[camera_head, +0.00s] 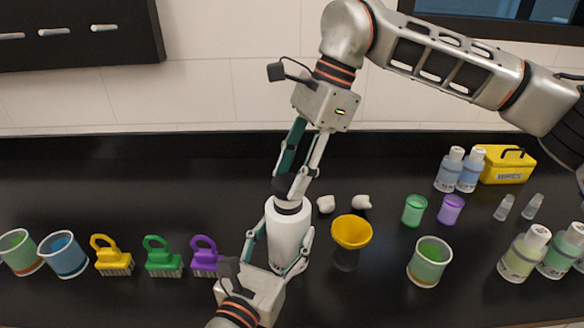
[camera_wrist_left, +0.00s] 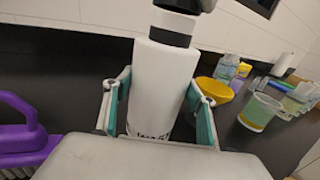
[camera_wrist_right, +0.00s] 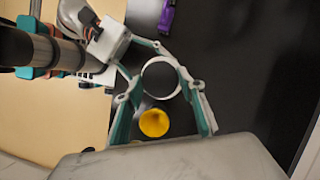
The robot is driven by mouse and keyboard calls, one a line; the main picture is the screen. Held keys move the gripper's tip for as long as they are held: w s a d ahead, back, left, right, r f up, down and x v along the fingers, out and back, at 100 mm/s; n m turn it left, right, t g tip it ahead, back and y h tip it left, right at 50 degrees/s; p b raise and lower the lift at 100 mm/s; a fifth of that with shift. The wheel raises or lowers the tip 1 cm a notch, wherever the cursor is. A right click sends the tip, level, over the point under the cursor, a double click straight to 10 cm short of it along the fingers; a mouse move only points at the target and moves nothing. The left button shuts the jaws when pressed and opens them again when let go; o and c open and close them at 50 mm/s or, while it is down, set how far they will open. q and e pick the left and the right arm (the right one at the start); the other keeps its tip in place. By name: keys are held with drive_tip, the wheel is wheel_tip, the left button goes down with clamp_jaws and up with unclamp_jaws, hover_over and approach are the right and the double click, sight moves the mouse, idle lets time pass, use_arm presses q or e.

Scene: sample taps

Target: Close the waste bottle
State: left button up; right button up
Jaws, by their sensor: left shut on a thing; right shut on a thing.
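The white waste bottle (camera_head: 288,235) stands upright in the middle of the table, with a black ring around its neck. My left gripper (camera_head: 279,248) is shut on the bottle's body, one finger on each side, as the left wrist view (camera_wrist_left: 160,85) also shows. My right gripper (camera_head: 289,183) comes down from above and is shut on the black cap (camera_head: 285,184) at the bottle's mouth. In the left wrist view the cap (camera_wrist_left: 187,5) is cut off by the top edge, above a pale band over the black ring. I cannot tell whether the cap is seated.
A yellow funnel (camera_head: 352,231) stands close to the right of the bottle. Purple (camera_head: 204,257), green (camera_head: 163,257) and yellow (camera_head: 112,256) brushes are on the left, with cups beyond. A green-filled cup (camera_head: 429,262), small cups, bottles and a yellow box (camera_head: 507,165) are on the right.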

drive_tip(key=shift+f, duration=0.3)
drive_tip(key=shift+f, duration=0.55)
idle(0.4)
